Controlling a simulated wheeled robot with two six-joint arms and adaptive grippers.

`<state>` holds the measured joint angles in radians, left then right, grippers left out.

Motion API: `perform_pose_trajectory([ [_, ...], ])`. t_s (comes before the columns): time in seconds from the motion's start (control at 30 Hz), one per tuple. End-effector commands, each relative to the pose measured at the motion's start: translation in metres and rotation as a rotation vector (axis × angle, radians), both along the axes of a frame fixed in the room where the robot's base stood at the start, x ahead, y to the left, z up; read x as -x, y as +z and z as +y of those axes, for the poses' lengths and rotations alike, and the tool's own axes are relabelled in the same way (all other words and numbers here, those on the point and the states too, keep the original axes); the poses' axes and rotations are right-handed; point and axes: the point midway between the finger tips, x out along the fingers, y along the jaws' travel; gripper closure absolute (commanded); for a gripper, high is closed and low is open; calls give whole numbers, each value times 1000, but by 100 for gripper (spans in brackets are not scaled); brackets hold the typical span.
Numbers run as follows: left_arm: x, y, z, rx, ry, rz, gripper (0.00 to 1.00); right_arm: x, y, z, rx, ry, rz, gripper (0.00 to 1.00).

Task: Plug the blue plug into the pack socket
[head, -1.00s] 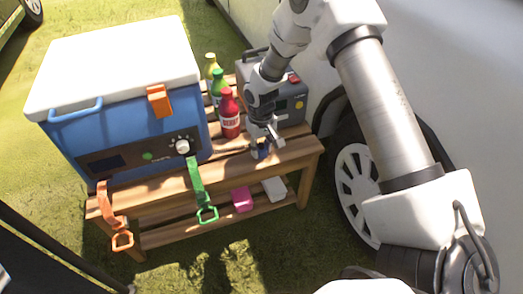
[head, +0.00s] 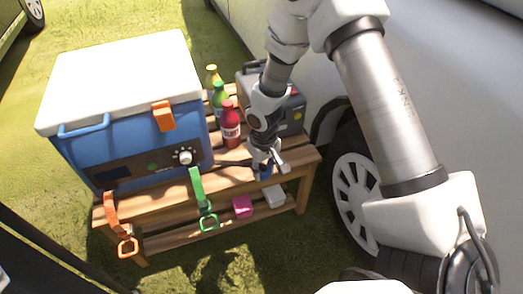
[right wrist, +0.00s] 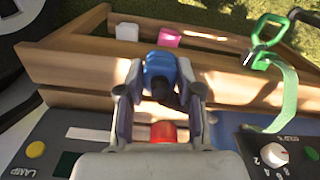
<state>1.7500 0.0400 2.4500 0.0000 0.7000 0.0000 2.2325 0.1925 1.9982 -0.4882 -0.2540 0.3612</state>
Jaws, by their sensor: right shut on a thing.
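My right gripper (head: 265,165) is shut on the blue plug (head: 265,173) over the front right of the wooden bench. In the right wrist view the blue plug (right wrist: 160,70) sits between the two fingers of the gripper (right wrist: 160,88), with a dark part below it. The grey pack (head: 291,118) stands at the back right of the bench, partly hidden behind my right arm. Its yellow lamp button (right wrist: 35,149) shows in the right wrist view. I cannot make out the pack socket. My left gripper is not in view.
A blue cooler (head: 135,160) with a white lid fills the bench's left side. Several bottles, including a red one (head: 230,130), stand between cooler and pack. Green (head: 198,190) and orange (head: 112,210) straps hang in front. A pink box (head: 242,206) lies on the lower shelf.

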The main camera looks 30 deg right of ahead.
Motion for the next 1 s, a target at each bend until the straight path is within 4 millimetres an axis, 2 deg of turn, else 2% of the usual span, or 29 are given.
perform_pose_trajectory([
  [0.1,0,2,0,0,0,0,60,32,4,17,0,4,4,96],
  [0.2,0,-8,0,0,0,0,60,51,3,27,1,4,2,96],
  [0.33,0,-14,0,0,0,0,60,67,5,36,0,2,0,96],
  [0.5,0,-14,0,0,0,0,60,73,7,40,0,0,0,96],
  [0.8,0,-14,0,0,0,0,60,73,8,39,0,-1,0,96],
  [1.0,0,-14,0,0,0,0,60,62,11,36,-1,-11,-2,96],
])
